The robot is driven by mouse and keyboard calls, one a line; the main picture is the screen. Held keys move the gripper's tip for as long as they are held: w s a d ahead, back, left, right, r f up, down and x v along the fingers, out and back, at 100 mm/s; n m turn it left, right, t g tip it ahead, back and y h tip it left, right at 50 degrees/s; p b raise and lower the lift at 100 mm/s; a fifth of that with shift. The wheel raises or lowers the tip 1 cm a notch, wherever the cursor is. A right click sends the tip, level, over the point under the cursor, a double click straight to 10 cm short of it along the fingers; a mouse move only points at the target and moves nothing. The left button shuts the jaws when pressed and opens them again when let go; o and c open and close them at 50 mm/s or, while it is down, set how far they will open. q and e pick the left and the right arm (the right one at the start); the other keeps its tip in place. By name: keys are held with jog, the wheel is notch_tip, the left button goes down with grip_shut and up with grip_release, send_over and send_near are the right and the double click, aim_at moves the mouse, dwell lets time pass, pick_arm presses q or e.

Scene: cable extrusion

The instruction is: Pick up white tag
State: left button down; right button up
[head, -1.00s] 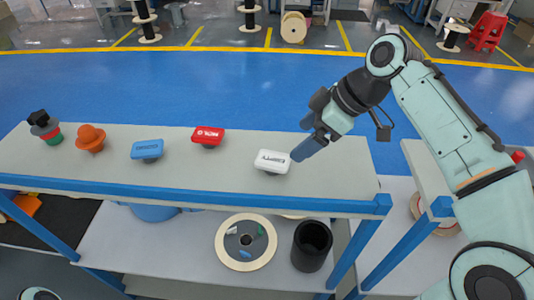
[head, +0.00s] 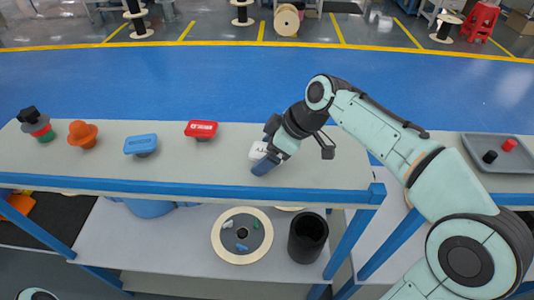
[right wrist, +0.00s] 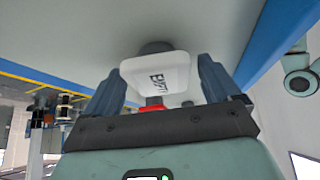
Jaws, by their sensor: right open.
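The white tag (head: 256,151) stands on the grey table at the right of the row of tags, partly hidden by my right gripper in the head view. In the right wrist view the white tag (right wrist: 160,74) shows dark lettering and sits between the two blue fingers. My right gripper (head: 264,158) is open around it, one finger on each side; the right wrist view shows a gap beside each finger (right wrist: 160,88). My left gripper is not in view.
A red tag (head: 201,129), a blue tag (head: 141,144), an orange knob (head: 82,134) and a stacked black, red and green piece (head: 37,124) stand left on the table (head: 200,168). A grey tray (head: 497,149) lies at right. The shelf below holds a spool (head: 242,235) and a black cup (head: 307,238).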

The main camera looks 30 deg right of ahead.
jog(key=c, duration=1.1)
jog(key=shift+r+p, duration=0.3)
jog(key=shift+r, duration=9.7)
